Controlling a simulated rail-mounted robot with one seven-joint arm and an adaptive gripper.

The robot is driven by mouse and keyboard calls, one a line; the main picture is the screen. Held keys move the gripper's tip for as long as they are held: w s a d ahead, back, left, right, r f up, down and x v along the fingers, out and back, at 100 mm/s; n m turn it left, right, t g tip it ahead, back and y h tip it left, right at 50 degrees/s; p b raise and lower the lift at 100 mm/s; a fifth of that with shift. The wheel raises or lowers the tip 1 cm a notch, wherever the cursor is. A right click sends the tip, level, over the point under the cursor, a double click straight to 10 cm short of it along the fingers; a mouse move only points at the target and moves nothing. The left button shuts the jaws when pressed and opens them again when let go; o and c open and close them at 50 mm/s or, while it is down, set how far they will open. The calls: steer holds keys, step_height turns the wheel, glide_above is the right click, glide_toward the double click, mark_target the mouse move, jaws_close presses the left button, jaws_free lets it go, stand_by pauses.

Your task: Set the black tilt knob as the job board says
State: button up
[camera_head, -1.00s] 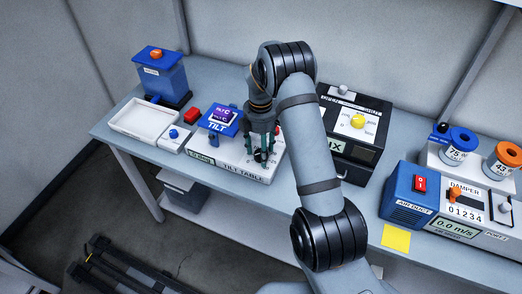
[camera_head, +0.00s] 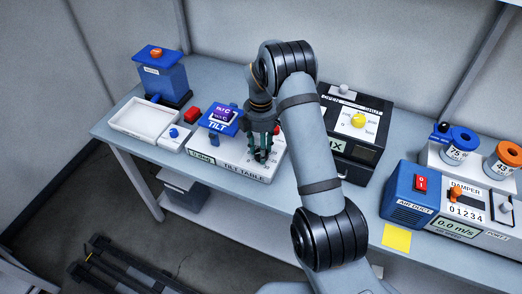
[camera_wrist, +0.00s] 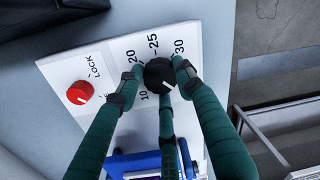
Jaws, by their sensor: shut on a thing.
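The black tilt knob (camera_wrist: 159,74) is on the white panel of the tilt table (camera_head: 228,170). In the wrist view my gripper (camera_wrist: 158,76) has its green fingers around the knob, shut on it from the sides. A white mark shows on the knob's lower right part, towards the lower finger. Printed numbers 10, 20, 25 and 30 run around the knob. In the head view my gripper (camera_head: 262,150) is low over the table's right part and mostly hides the knob. I cannot make out a job board's setting.
A red LOCK knob (camera_wrist: 79,92) sits beside the scale. The blue TILT platform (camera_head: 222,121) stands left of my gripper. A black box (camera_head: 352,145) stands close on the right. A white tray (camera_head: 146,119) lies at the left, and the AIR DUCT unit (camera_head: 408,195) at the right.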

steer(key=m+b, duration=0.4)
steer(key=m, duration=0.2)
steer(key=shift+d+f+y, duration=0.1)
steer(key=shift+f+y, duration=0.05)
steer(key=shift+y, duration=0.15)
steer(key=m+b, duration=0.2)
steer(key=m, duration=0.2)
steer(key=m+b, duration=0.2)
steer(key=m, duration=0.1)
steer(key=shift+m, duration=0.3)
steer(key=m+b, duration=0.2)
steer(key=m, duration=0.1)
steer(key=shift+s+m+t, duration=0.1)
steer(key=shift+m+t, duration=0.2)
steer(key=m+b, duration=0.2)
steer(key=m, duration=0.1)
steer(key=shift+m, duration=0.3)
steer(key=m+b, duration=0.3)
steer(key=m, duration=0.2)
steer(key=shift+s+t, duration=0.1)
steer(key=shift+t, duration=0.2)
steer(key=shift+m, duration=0.4)
steer(key=o, duration=1.1)
